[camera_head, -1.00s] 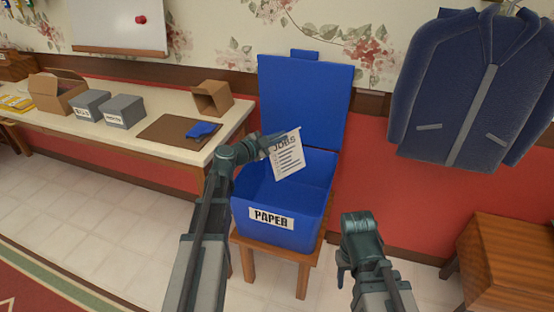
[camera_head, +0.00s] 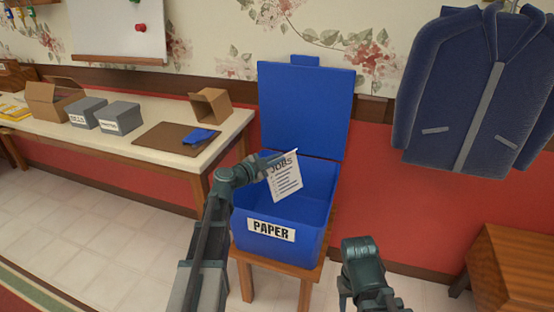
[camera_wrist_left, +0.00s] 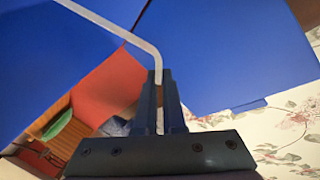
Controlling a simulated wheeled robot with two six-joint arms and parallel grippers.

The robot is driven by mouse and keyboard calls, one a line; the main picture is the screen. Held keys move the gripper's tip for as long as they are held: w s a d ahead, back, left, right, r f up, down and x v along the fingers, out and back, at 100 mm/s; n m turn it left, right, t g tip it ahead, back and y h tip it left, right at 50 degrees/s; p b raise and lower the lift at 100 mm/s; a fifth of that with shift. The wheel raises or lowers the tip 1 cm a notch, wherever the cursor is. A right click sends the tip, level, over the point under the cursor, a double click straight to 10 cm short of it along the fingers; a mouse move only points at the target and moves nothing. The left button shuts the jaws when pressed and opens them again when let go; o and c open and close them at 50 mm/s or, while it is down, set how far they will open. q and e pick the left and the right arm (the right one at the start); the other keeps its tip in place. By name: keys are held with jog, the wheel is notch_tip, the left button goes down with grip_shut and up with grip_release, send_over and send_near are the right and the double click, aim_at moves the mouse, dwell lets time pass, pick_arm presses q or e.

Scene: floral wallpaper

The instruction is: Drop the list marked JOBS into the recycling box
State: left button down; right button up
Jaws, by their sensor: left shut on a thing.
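The list marked JOBS (camera_head: 286,182) is a white sheet with dark heading and lines. My left gripper (camera_head: 274,160) is shut on its upper edge. The sheet hangs slightly tilted over the opening of the blue recycling box (camera_head: 246,220), labelled PAPER, with its lid (camera_head: 305,105) standing open behind. In the left wrist view the sheet shows edge-on as a pale strip (camera_wrist_left: 118,31) between the closed fingers (camera_wrist_left: 159,100). My right gripper (camera_head: 344,291) is low at the right of the box; its jaws are not clear.
The box stands on a wooden stool (camera_head: 246,278). At left, a long table (camera_head: 150,112) holds grey boxes (camera_head: 119,118), cardboard boxes (camera_head: 210,105) and a blue item on a brown board (camera_head: 158,140). A blue jacket (camera_head: 440,90) hangs at right above a wooden cabinet (camera_head: 515,265).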

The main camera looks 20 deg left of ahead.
pick_arm(q)
notch_tip(320, 180, down, 2)
jog(key=shift+f+b, duration=0.1)
jog(key=shift+b, duration=0.5)
pick_arm(e)
notch_tip(320, 180, down, 2)
jog(key=shift+f, duration=0.1)
pick_arm(q)
jog(key=c, duration=0.9)
grip_release()
jog(key=p+v, duration=0.2)
jog(key=v, duration=1.2)
jog(key=shift+d, duration=0.1)
pick_arm(e)
notch_tip(320, 180, up, 2)
